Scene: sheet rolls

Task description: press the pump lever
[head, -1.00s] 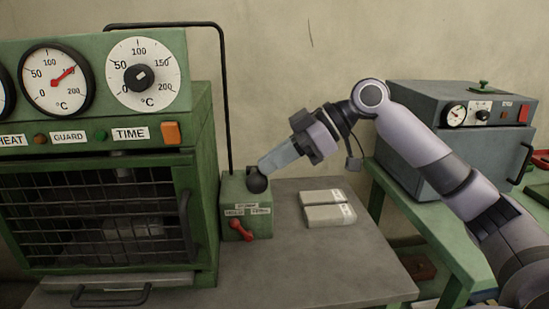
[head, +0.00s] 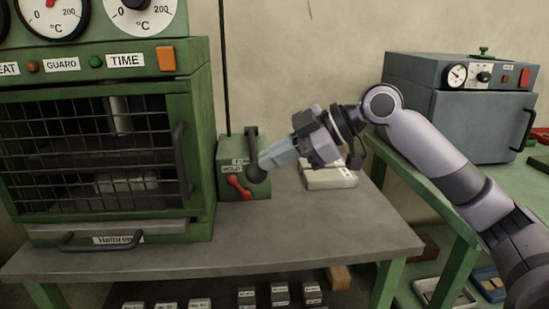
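The pump is a small green box (head: 230,152) on the grey table, right of the green press. Its black lever (head: 251,142) slopes down in front of the box and ends in a round black knob (head: 255,173). My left gripper is out of view.
The green press (head: 188,215) with a wire-mesh guard stands close on the left. A pale block (head: 330,179) lies behind my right gripper. A grey oven (head: 470,125) stands on a green bench at right. The front of the table (head: 310,230) is clear.

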